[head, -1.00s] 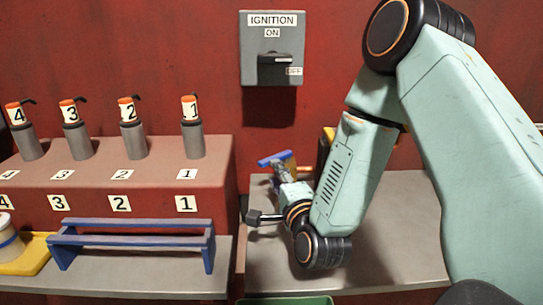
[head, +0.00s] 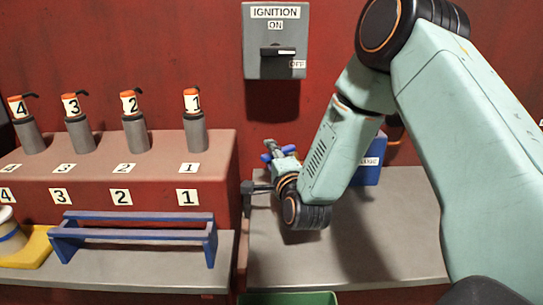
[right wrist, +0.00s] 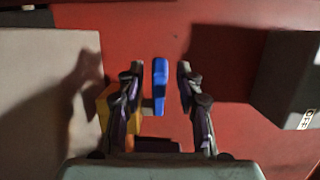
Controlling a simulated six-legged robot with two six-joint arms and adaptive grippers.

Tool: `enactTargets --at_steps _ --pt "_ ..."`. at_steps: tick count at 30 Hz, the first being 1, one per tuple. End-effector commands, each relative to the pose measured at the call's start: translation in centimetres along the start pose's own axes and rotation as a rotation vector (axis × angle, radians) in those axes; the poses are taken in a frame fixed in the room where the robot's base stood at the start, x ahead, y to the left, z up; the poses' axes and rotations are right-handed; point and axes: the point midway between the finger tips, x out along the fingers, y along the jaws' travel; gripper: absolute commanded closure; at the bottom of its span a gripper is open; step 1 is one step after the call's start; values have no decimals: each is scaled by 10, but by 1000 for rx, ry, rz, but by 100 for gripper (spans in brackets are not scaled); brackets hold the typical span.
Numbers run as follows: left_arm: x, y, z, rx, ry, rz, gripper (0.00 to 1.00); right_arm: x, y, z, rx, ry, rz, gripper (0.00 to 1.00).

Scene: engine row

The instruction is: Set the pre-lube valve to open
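The blue valve lever (head: 267,157) shows in the head view around my right gripper's fingers, by the red back wall, lying roughly level. In the right wrist view the lever (right wrist: 160,86) stands between the two fingertips, with a gap on each side. My right gripper (head: 272,150), also in the right wrist view (right wrist: 160,78), is open and reaches around the lever. A yellow part (right wrist: 104,108) shows partly behind one finger. My gripper hides most of the valve in the head view, and no valve label is readable. My left gripper is not in view.
A grey ignition switch box (head: 275,40) hangs on the wall above. A blue box (head: 372,168) with a partly hidden label stands behind my arm. A blue rack (head: 138,233) and several numbered cylinders are on the left. The grey bench front (head: 330,262) is clear.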

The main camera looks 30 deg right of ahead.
Motion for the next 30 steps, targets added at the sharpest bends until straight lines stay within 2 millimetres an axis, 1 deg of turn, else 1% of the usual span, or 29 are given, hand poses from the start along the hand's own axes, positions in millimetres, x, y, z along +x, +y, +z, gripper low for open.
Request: enactTargets --at_steps 2,14,30 --pt "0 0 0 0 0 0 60 1 0 -1 0 1 0 65" --pt "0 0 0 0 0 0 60 0 0 0 0 0 0 99" --pt "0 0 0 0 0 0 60 0 0 0 -1 -1 0 100"
